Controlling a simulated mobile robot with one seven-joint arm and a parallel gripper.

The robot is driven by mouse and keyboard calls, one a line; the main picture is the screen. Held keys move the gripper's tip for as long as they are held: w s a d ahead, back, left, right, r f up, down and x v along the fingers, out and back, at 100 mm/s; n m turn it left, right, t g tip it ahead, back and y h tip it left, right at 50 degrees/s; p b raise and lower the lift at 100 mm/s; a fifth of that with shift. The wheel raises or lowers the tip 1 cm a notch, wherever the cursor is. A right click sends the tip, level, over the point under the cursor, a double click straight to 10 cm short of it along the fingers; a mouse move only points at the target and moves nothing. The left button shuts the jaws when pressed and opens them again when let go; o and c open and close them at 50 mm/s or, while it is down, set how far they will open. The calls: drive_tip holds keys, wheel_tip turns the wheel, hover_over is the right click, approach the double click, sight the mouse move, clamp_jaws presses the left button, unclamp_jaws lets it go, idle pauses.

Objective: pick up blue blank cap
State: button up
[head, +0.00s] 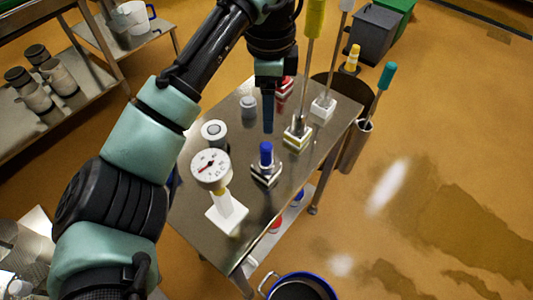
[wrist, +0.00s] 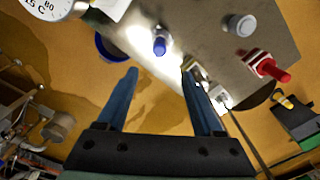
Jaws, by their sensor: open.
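The blue blank cap (head: 266,154) stands upright on a metal fitting with a light base, near the middle of the steel table (head: 190,190). In the wrist view the blue cap (wrist: 159,45) shows just beyond and between my fingertips. My gripper (head: 268,128) is above and behind the cap in the head view, pointing down, apart from it. In the wrist view my gripper (wrist: 158,73) has its two blue fingers spread wide with nothing between them.
A dial gauge (head: 210,168) stands left of the cap on a white base. A yellow-handled rod fitting (head: 297,133), a white-based rod (head: 323,104), a red fitting (wrist: 270,68) and grey cylinders (head: 248,106) stand around it. A blue-rimmed bucket (head: 300,288) is on the floor.

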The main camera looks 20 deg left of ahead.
sight(266, 145)
wheel_tip(266, 145, down, 7)
drive_tip(key=shift+b, duration=0.7)
drive_tip(key=shift+s+a+f, duration=0.1)
drive_tip(key=shift+f, duration=1.35)
drive_tip(key=shift+a+f, duration=0.1)
drive_tip(key=shift+f, duration=1.3)
clamp_jaws()
